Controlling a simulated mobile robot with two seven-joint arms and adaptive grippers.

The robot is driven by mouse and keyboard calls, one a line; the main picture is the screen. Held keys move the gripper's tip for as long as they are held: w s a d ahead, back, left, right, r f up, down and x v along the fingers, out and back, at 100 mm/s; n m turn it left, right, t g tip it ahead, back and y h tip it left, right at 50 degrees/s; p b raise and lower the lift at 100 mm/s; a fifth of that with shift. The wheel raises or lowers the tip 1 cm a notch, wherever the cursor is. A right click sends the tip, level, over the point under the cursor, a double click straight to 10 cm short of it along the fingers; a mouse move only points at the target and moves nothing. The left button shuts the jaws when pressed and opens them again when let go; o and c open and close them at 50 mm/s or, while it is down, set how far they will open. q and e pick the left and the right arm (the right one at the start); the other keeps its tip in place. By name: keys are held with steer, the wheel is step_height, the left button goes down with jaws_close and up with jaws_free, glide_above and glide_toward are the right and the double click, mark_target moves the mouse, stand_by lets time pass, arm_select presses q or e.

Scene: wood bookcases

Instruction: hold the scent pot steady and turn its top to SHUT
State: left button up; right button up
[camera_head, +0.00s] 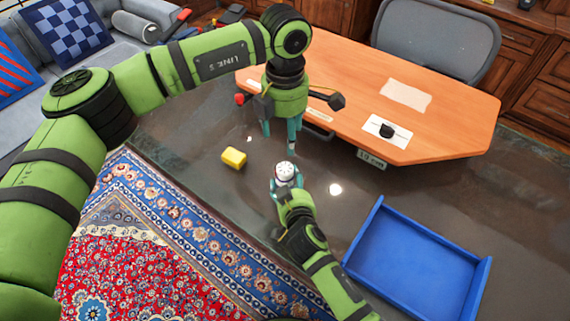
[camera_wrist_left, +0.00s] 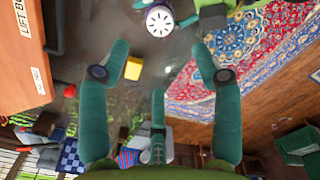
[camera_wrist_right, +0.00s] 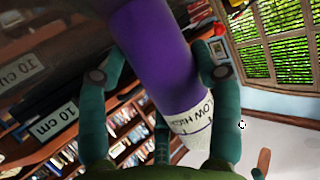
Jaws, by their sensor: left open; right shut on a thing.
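The scent pot (camera_wrist_right: 155,45) is a purple cylinder with a white label band. Its white slotted round top (camera_head: 286,170) faces up in the head view and also shows in the left wrist view (camera_wrist_left: 159,20). My right gripper (camera_head: 285,188) is shut around the purple body, which lies between its teal fingers in the right wrist view. My left gripper (camera_head: 280,142) is open and empty, its fingers pointing down, above and a little behind the pot. In the left wrist view the top lies beyond the spread fingertips, apart from them. The top's SHUT mark cannot be read.
A yellow block (camera_head: 234,157) lies on the dark floor left of the pot. A blue open tray (camera_head: 365,230) is at lower right. An orange-topped desk (camera_head: 440,120) stands behind, with a small black item (camera_head: 387,131) on a white card. A patterned rug (camera_head: 150,215) covers the left.

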mark_target(285, 168)
arm_select(q)
steer(key=shift+n, duration=0.9)
step_height(285, 168, down, 12)
steer(key=shift+f, duration=0.1)
steer(key=c, duration=1.2)
